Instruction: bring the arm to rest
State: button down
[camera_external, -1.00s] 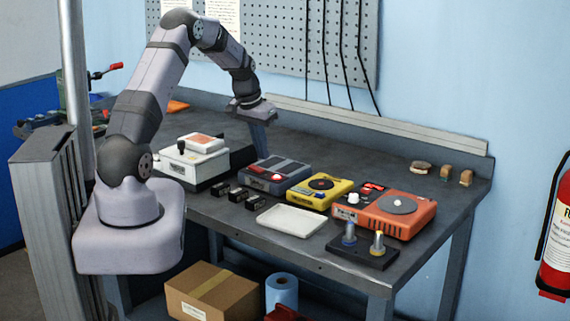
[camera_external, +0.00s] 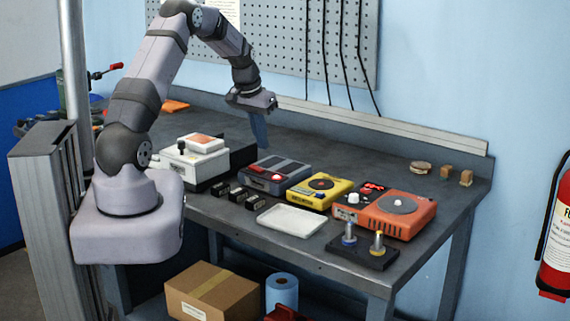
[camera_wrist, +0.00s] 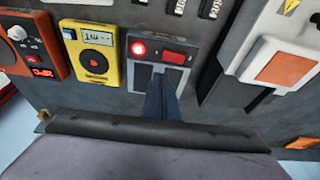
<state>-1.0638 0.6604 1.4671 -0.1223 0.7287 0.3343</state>
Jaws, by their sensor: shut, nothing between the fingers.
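My gripper (camera_external: 259,130) is shut and empty. In the external view it hangs fingers down above the bench, behind the grey device (camera_external: 272,176) and apart from it. In the wrist view my shut fingers (camera_wrist: 160,100) show in front of the same grey device (camera_wrist: 172,52), which has a lit red light and a red switch. My arm is raised and bent over the bench from its base at the left.
On the bench (camera_external: 300,134) stand a white device (camera_external: 197,158), a yellow device (camera_external: 320,190), an orange device (camera_external: 393,213), a white tray (camera_external: 291,219), small black blocks (camera_external: 237,194) and a black stand with two posts (camera_external: 362,252). The back of the bench is mostly clear.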

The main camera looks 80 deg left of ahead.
jog(key=s+d+f+n, duration=0.1)
jog(key=d+f, duration=0.1)
jog(key=s+d+f+g+h, duration=0.1)
jog(key=s+d+f, duration=0.1)
jog(key=d, duration=0.1)
jog(key=s+d+f+n+h, duration=0.1)
jog(key=s+d+f, duration=0.1)
jog(key=d+f, duration=0.1)
jog(key=shift+s+n+g, duration=0.2)
jog(key=shift+n+g, duration=0.1)
jog(key=shift+g+h, duration=0.5)
jog(key=shift+h, duration=0.3)
jog(key=s+d, duration=0.1)
jog(key=d, duration=0.2)
jog(key=s+d, duration=0.1)
jog(key=d, duration=0.2)
jog(key=s+d+f, duration=0.1)
jog(key=d, duration=0.2)
jog(key=shift+s, duration=0.3)
jog(key=d+r+m, duration=0.2)
jog(key=d+m, duration=0.2)
jog(key=d, duration=0.6)
jog(key=w+d+r+m, duration=0.1)
jog(key=d+r+m, duration=0.2)
jog(key=d, duration=0.7)
jog(key=w+d+r+m+y, duration=0.1)
jog(key=d+r+m, duration=0.2)
jog(key=d, duration=0.7)
jog(key=shift+d+m, duration=0.4)
jog(key=shift+m, duration=0.5)
